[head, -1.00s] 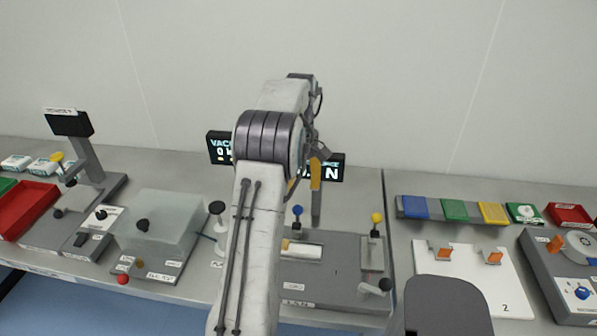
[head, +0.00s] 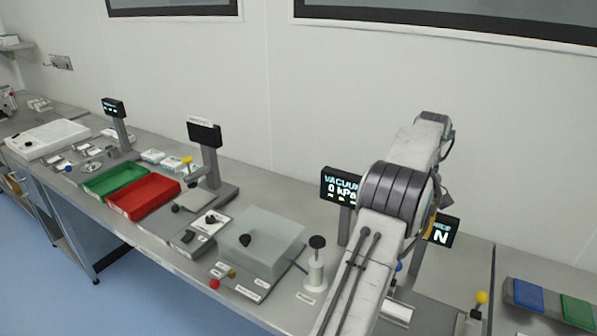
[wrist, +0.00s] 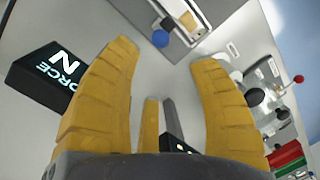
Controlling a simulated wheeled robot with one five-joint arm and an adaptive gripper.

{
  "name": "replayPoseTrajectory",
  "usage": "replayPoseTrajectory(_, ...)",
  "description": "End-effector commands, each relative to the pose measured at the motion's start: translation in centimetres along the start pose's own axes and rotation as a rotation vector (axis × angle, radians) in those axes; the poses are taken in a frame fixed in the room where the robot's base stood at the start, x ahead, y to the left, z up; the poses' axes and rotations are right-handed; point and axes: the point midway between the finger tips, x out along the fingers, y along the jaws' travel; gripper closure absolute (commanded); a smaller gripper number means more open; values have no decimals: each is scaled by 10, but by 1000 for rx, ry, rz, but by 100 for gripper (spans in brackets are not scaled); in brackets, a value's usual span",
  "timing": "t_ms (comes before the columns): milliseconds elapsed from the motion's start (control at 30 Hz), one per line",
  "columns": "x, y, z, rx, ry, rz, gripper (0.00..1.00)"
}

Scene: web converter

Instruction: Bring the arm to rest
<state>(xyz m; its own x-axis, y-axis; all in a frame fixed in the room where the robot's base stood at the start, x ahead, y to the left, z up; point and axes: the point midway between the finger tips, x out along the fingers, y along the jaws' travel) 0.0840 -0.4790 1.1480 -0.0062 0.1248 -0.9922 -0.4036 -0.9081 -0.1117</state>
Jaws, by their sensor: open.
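My gripper (wrist: 167,62) shows in the wrist view with its two thick yellow fingers spread wide, and nothing is held between them. In the head view my arm stands raised at the right, bent at the top, and hides most of my gripper; only a sliver of yellow finger shows beside the arm. The force display (head: 441,232), reading N, stands just behind and right of the arm. It also shows left of my fingers in the wrist view (wrist: 52,76).
A vacuum display (head: 341,186) stands left of my arm. A clear box (head: 262,240) and a black-topped post (head: 316,265) are near the front edge. Red (head: 145,196) and green (head: 112,178) trays lie further left. A yellow-knobbed lever (head: 480,300) is at lower right.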

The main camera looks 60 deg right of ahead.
Motion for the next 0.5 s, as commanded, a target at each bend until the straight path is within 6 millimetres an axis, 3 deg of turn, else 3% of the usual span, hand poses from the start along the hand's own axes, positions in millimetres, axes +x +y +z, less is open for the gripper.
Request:
replayPoseTrajectory(333, 0, 0, 0, 0, 0, 0, 45)
replayPoseTrajectory(500, -11, -24, -22, -23, 5, 24, 45)
